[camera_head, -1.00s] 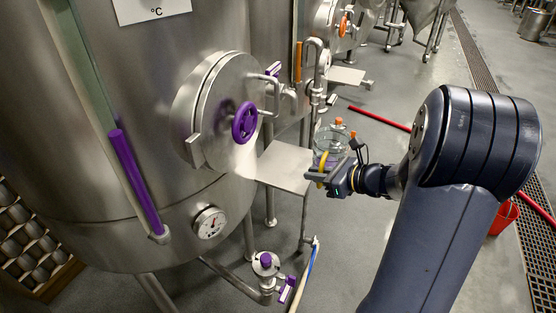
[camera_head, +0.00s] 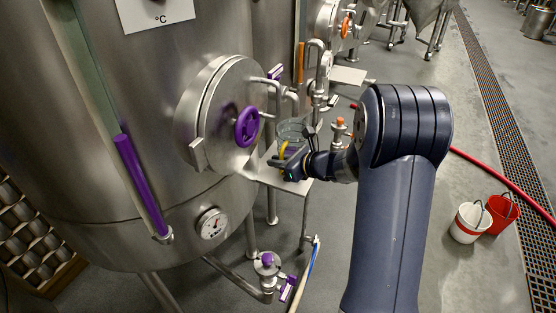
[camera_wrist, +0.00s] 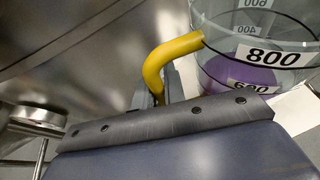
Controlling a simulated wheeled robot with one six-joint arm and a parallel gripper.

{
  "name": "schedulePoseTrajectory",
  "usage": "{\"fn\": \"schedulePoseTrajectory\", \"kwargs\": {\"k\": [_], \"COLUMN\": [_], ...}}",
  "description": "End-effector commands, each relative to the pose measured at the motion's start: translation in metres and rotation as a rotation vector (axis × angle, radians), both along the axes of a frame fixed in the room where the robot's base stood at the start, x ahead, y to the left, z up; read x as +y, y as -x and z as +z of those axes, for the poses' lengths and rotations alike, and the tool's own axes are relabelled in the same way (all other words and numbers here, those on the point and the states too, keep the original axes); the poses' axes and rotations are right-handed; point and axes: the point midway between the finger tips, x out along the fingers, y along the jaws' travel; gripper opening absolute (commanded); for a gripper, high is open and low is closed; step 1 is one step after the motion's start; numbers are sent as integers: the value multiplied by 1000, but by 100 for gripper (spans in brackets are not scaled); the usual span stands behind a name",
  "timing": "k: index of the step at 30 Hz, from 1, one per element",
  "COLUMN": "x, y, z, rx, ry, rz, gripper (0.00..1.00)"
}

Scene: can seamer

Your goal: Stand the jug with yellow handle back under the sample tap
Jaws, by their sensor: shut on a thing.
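The clear jug (camera_head: 292,129) has a yellow handle (camera_head: 283,149) and stays upright or nearly so. My gripper (camera_head: 284,163) is shut on the yellow handle. In the wrist view the jug (camera_wrist: 225,50) shows printed marks such as 600 and 800, with something purple seen through its lower part, and the handle (camera_wrist: 170,55) runs down to the jaws. The jug is over the small steel shelf (camera_head: 262,173) beside the tank; I cannot tell whether its base touches the shelf. The sample tap (camera_head: 285,91) is a bent steel pipe close by the jug's rim.
The tank's round hatch with a purple handwheel (camera_head: 247,127) is left of the jug. An orange-topped fitting (camera_head: 339,128) stands behind my wrist. A white bucket (camera_head: 467,222) and a red bucket (camera_head: 503,213) stand on the floor at right.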

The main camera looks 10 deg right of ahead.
Motion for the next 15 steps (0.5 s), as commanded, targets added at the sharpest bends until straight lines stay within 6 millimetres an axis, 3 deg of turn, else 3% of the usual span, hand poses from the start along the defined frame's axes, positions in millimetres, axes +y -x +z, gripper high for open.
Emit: {"fn": "schedulePoseTrajectory", "kwargs": {"k": [9,10,15], "x": [0,0,0], "y": [0,0,0], "z": [-3,-4,-2], "rx": [-4,-2,-2], "ry": [0,1,1], "rz": [0,1,1], "gripper": [0,12,26]}}
